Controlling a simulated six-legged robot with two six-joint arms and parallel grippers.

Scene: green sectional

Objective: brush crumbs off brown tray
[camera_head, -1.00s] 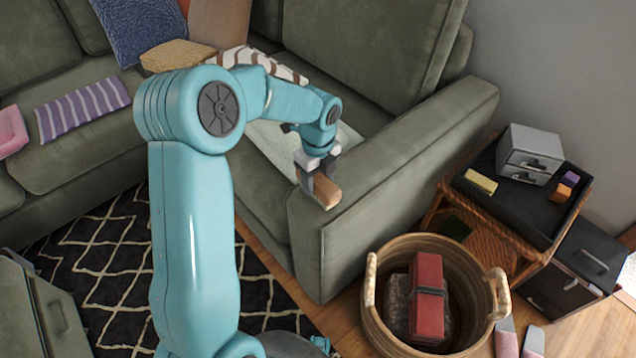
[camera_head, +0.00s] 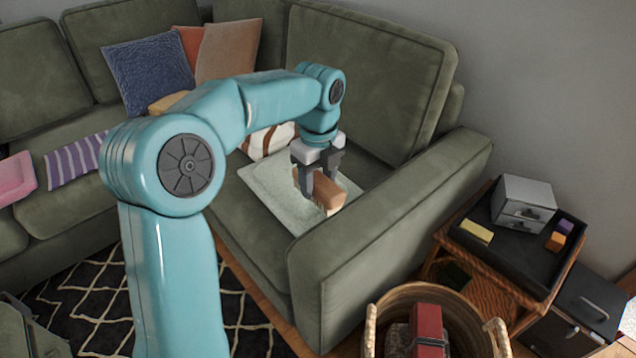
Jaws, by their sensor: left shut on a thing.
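My left gripper (camera_head: 318,180) is shut on a brown wooden brush (camera_head: 323,190) with pale bristles at its lower edge. It holds the brush over the front right part of a pale greenish, flat tray-like piece (camera_head: 275,187) on the sofa seat. I cannot tell whether the bristles touch that surface. The piece looks pale and speckled rather than brown; single crumbs are too small to make out. My left arm hides part of the sofa behind it. My right gripper is not in view.
The sofa's armrest (camera_head: 400,225) rises just right of the brush. A striped cushion (camera_head: 268,140) lies behind the pale piece. A wicker basket (camera_head: 384,300) and a side table with a black tray (camera_head: 512,257) stand at the right.

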